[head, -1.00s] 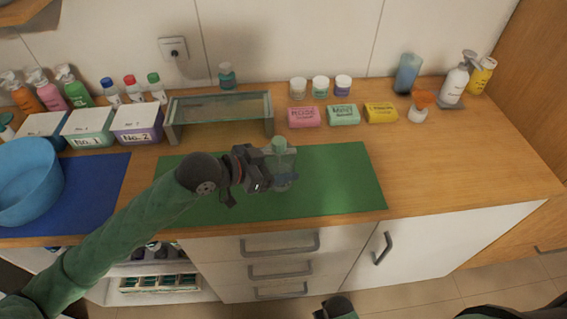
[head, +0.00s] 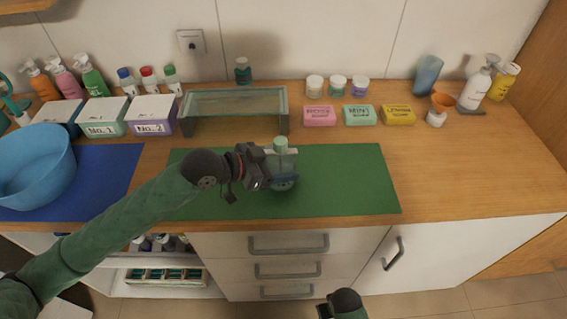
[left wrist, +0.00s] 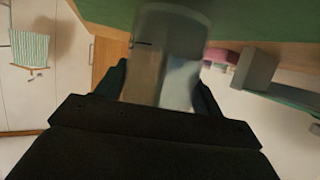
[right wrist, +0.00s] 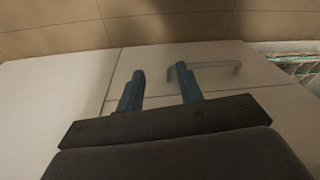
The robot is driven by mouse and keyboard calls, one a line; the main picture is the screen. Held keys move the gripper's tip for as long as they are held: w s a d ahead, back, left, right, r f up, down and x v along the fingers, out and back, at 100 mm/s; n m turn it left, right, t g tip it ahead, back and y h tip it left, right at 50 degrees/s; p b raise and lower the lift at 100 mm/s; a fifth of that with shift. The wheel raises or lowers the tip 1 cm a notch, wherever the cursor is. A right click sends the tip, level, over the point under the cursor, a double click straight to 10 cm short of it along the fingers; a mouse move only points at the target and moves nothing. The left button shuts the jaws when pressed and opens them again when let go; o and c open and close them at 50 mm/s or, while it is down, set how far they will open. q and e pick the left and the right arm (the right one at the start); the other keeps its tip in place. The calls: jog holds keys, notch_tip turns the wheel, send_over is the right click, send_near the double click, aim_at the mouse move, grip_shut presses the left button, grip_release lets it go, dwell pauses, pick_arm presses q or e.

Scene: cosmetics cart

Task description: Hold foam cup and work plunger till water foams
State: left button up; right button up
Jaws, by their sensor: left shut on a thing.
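The foam cup (head: 283,165) is a clear cup with a pale green plunger knob (head: 281,146) on top. It stands upright at the middle of the green mat (head: 345,180). My left gripper (head: 268,168) comes in from the left and is shut on the cup's side. In the left wrist view the clear cup (left wrist: 165,75) sits between the two fingers. Water inside is too small to make out clearly. My right gripper (right wrist: 163,90) is open and empty in the right wrist view, in front of the cabinet. In the head view only part of the right arm shows, low at the bottom edge.
A blue bowl (head: 35,165) stands on the blue mat (head: 105,180) at the left. A glass-topped stand (head: 235,104) is behind the cup. Soap bars (head: 360,115), jars and bottles line the back. The right part of the counter (head: 480,165) is clear.

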pick_arm(q)
jog(key=shift+w+a+f, duration=0.2)
jog(key=shift+a+f, duration=0.1)
jog(key=shift+f, duration=0.1)
jog(key=shift+w+a+f+b, duration=0.15)
jog(key=shift+a+f+b, duration=0.1)
jog(key=shift+b, duration=0.15)
pick_arm(e)
jog(key=r, duration=0.2)
jog(key=w+r, duration=0.1)
jog(key=r, duration=0.1)
jog(key=shift+w+a+r, duration=0.1)
jog(key=shift+a+r, duration=0.1)
jog(key=shift+r, duration=0.15)
jog(key=shift+f, duration=0.25)
pick_arm(q)
jog(key=shift+f, duration=0.2)
pick_arm(e)
jog(key=shift+o, duration=0.2)
jog(key=shift+f, duration=0.1)
